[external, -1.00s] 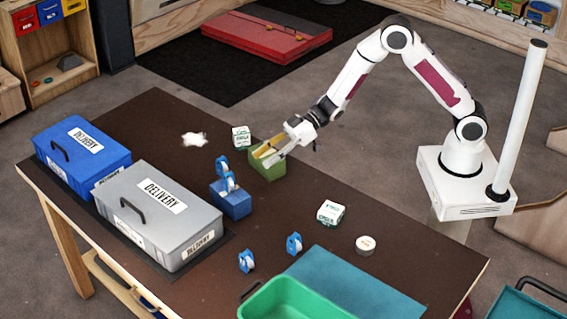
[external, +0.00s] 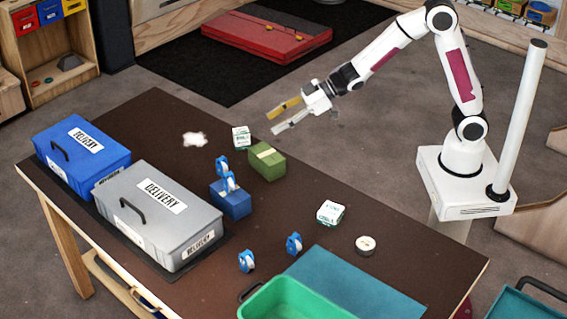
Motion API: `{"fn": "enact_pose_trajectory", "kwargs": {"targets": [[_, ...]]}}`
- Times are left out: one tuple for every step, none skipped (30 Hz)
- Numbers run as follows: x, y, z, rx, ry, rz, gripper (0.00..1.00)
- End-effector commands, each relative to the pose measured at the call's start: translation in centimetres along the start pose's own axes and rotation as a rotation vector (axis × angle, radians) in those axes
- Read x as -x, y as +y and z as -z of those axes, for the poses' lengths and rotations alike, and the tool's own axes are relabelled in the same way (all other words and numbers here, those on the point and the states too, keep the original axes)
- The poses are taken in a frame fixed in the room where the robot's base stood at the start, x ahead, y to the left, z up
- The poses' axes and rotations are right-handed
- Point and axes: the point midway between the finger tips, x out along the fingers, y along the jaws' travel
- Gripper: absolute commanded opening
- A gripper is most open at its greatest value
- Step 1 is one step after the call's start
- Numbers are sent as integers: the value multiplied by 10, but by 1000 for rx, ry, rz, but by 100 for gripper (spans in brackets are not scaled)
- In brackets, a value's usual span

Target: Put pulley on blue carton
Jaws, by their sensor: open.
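The blue carton (external: 236,207) stands near the middle of the table. One blue and white pulley (external: 229,182) sits upright on top of it. Another pulley (external: 222,165) shows just behind that one; I cannot tell whether it is on the carton or on the table behind. Two more pulleys, a front one (external: 246,261) and one to its right (external: 294,244), stand on the table nearer the camera. My gripper (external: 275,121) is open and empty, raised above and behind the green carton (external: 267,163), apart from everything.
A grey delivery box (external: 158,238) and a blue delivery box (external: 85,160) fill the left side. White-green boxes (external: 241,137) (external: 330,213), a tape roll (external: 366,245) and a crumpled white piece (external: 194,139) lie about. A green tray (external: 300,300) is at the front by a teal mat (external: 360,283).

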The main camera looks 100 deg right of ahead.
Motion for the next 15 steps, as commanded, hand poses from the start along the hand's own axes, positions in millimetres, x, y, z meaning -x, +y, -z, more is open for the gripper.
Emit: {"fn": "enact_pose_trajectory", "kwargs": {"targets": [[12, 1, 5, 3, -6, -21, 47], [18, 2, 6, 4, -14, -34, 47], [26, 4, 8, 5, -24, -51, 47], [32, 5, 8, 5, -31, -64, 47], [39, 6, 9, 5, -39, -75, 47], [48, 7, 10, 4, -49, -91, 47], [54, 7, 10, 5, -57, -102, 47], [61, 8, 10, 3, -66, -112, 47], [70, 8, 10, 2, -78, -125, 47], [77, 8, 10, 1, -85, -135, 47], [83, 8, 10, -1, -94, -144, 47], [92, 8, 9, -4, -105, -155, 47], [99, 8, 8, -6, -115, -164, 47], [106, 8, 6, -7, -125, -172, 47], [115, 8, 5, -12, -137, -181, 47]]}}
